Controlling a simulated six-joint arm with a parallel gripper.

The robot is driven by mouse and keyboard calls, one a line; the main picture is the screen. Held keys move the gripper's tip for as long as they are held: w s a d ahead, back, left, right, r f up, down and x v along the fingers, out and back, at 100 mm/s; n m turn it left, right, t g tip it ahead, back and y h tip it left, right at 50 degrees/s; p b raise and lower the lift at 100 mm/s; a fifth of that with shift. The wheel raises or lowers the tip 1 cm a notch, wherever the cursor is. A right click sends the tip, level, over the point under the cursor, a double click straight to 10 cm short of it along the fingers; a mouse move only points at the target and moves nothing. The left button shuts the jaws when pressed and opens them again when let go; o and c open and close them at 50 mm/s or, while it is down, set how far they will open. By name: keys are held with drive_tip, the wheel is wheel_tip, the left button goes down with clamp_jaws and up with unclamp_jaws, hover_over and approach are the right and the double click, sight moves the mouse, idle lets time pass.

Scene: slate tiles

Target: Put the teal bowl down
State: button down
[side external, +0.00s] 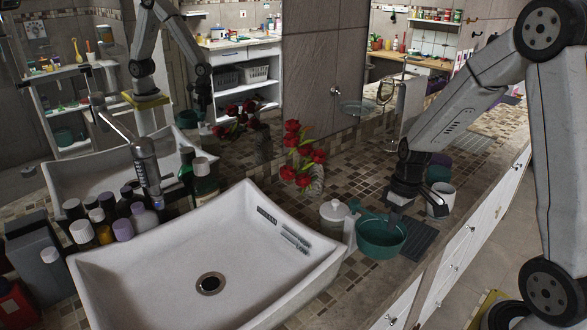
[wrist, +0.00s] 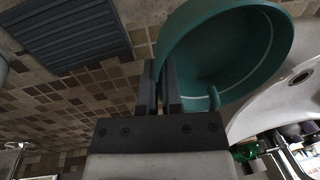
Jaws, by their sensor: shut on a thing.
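The teal bowl (side external: 382,246) is upright at the right side of the sink in the side external view. It fills the upper right of the wrist view (wrist: 215,75). My gripper (side external: 397,203) is above its far right rim. In the wrist view my gripper's fingers (wrist: 162,88) are close together on the bowl's wall at the rim. I cannot tell whether the bowl's base touches the counter (side external: 358,285); its lower part overlaps the mat's left edge in the picture.
A white lidded jar (side external: 334,218) stands close to the bowl's left. A dark ribbed mat (side external: 425,240) lies right of it; it also shows in the wrist view (wrist: 65,35). A white cup (side external: 441,202) stands behind. The white sink (side external: 210,245) and red flowers (side external: 302,150) are left.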

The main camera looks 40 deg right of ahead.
sight(391, 237)
drive_tip(key=shift+f, duration=2.25)
drive_tip(key=shift+f, duration=0.15)
drive_tip(key=shift+f, duration=1.65)
drive_tip(key=c, duration=0.8)
unclamp_jaws()
drive_tip(key=shift+f, duration=0.1)
wheel_tip(391, 237, up, 12)
drive_tip(key=d, duration=0.1)
drive_tip(key=shift+d, duration=0.4)
